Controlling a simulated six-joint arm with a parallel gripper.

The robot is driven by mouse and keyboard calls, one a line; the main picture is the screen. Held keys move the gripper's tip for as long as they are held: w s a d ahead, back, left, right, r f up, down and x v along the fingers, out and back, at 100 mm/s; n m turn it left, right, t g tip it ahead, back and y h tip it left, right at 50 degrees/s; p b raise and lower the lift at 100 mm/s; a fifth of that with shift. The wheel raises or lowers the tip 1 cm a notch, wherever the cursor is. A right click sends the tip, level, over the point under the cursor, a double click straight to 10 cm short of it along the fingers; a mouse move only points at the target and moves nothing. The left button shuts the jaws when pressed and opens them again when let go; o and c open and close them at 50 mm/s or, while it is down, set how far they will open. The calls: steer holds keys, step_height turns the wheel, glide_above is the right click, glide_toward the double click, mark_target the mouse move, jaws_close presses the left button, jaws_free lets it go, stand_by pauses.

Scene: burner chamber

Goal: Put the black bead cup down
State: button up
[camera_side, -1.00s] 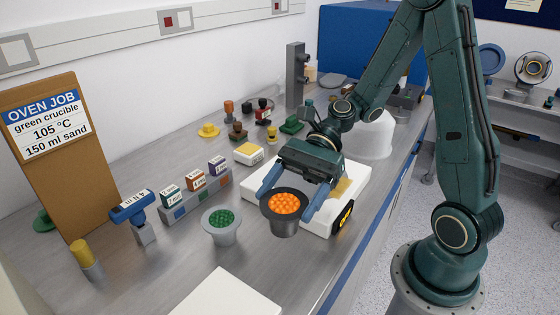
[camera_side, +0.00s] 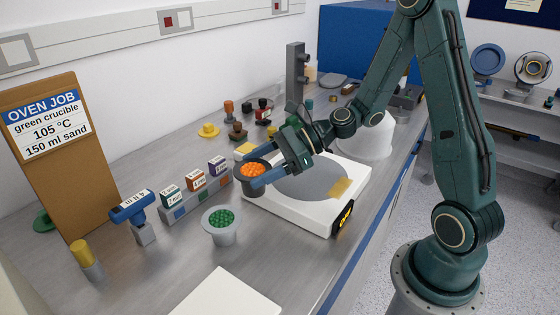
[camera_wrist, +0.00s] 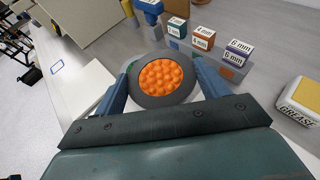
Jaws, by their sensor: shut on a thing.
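The black bead cup (camera_side: 252,180) is dark, with a wide rim, and is full of orange beads. My gripper (camera_side: 258,176) is shut on it, one blue finger on each side. The cup is at the left edge of the white scale (camera_side: 345,197), whose round grey plate (camera_side: 312,182) is bare. I cannot tell whether its base touches the bench. In the wrist view the cup (camera_wrist: 163,80) sits between my fingers, its rim roughly level and its lower body hidden.
A grey cup of green beads (camera_side: 221,224) stands in front. A rack with several labelled boxes (camera_side: 196,196) is close on the left. A yellow-topped grease box (camera_wrist: 303,99) is nearby. Bare bench (camera_side: 170,265) lies at the front left.

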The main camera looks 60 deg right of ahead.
steer(key=w+d+m+t+h, duration=0.1)
steer(key=w+d+m+h, duration=0.1)
steer(key=d, duration=0.1)
steer(key=w+d+m+t+h, duration=0.1)
steer(key=w+d+m+h, duration=0.1)
steer(key=d, duration=0.2)
steer(key=w+d+m+t+h, duration=0.2)
steer(key=w+d, duration=0.1)
steer(key=shift+d, duration=0.15)
steer(key=shift+w+d+m+h, duration=0.3)
steer(key=shift+d+m, duration=0.1)
steer(key=shift+d, duration=0.2)
steer(key=shift+a, duration=0.15)
steer(key=shift+a, duration=3.4)
steer(key=shift+s+d, duration=0.1)
steer(key=shift+d, duration=0.05)
